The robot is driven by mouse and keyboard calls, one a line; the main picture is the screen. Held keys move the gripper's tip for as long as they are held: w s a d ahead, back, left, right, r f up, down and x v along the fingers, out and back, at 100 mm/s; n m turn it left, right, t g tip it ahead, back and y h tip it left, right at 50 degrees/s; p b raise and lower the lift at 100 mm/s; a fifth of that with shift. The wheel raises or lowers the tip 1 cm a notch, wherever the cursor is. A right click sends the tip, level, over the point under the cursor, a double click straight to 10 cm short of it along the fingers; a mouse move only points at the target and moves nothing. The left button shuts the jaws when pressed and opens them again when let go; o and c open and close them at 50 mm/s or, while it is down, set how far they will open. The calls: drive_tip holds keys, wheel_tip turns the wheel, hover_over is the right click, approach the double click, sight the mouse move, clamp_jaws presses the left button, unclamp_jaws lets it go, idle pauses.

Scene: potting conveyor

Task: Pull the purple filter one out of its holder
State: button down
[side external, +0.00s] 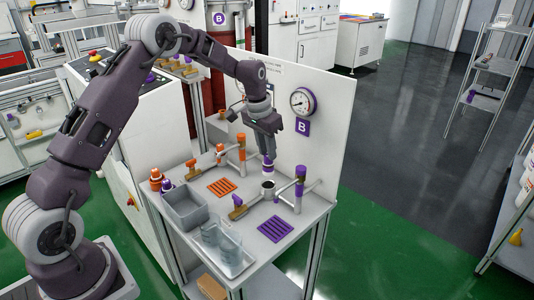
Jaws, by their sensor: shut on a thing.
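My gripper (268,153) points down over the right half of the bench and is shut on the purple filter (267,167). The filter is a small purple piece with a white band, hanging upright beneath the fingers. Just below it is a grey cylindrical holder (268,189) with a dark open top, mounted on the purple-marked pipework. The filter appears to be above the holder's opening; at this size I cannot tell whether its lower tip is fully clear.
A purple-topped post (300,173) stands close right of the holder. A purple valve handle (237,201) and grey bin (184,209) are to the left. Glass beakers (229,238) stand on a front tray. A back panel with a gauge (302,101) rises behind.

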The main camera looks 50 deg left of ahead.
drive_tip(key=shift+r, duration=3.55)
